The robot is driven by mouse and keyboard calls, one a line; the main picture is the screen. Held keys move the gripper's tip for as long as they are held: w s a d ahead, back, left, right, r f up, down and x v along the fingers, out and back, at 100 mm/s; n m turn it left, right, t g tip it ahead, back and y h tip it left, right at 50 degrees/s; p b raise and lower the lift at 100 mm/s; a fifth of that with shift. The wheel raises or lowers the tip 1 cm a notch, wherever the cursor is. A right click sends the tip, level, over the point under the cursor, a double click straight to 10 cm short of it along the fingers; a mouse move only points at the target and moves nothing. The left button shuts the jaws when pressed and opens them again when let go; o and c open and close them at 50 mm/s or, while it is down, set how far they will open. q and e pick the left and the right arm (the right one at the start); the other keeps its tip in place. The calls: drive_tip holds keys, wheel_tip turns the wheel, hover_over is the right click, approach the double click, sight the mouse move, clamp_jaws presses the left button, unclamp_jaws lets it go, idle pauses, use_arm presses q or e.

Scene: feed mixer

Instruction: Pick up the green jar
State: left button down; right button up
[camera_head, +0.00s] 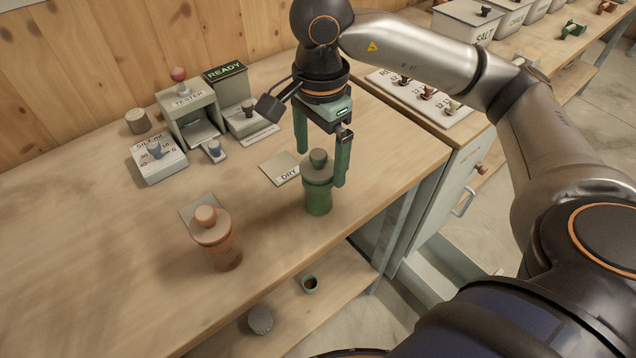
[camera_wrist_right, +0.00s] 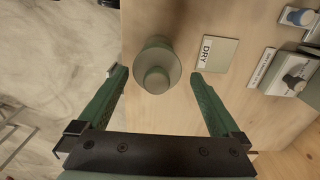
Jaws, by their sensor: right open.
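The green jar (camera_head: 318,196) stands upright on the wooden table near its front right edge, with a knobbed lid on top. My right gripper (camera_head: 322,168) is open above it, its two green fingers pointing down on either side of the lid. In the right wrist view the jar (camera_wrist_right: 156,68) appears from above, just beyond the fingertips and between the lines of the open fingers (camera_wrist_right: 158,75). No contact with the jar shows. My left gripper is not in view.
An orange jar (camera_head: 215,238) stands at the left on the table. A DRY plate (camera_head: 281,168) lies beside the green jar. The tester (camera_head: 188,108), READY box (camera_head: 232,92) and a dial box (camera_head: 157,158) stand behind. A shelf (camera_head: 290,308) with small pots lies below.

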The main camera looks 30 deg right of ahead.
drive_tip(key=f, duration=0.5)
drive_tip(key=shift+s+a+f, duration=0.15)
drive_tip(key=shift+s+a, duration=0.1)
drive_tip(key=shift+a, duration=0.05)
drive_tip(key=c, duration=1.5)
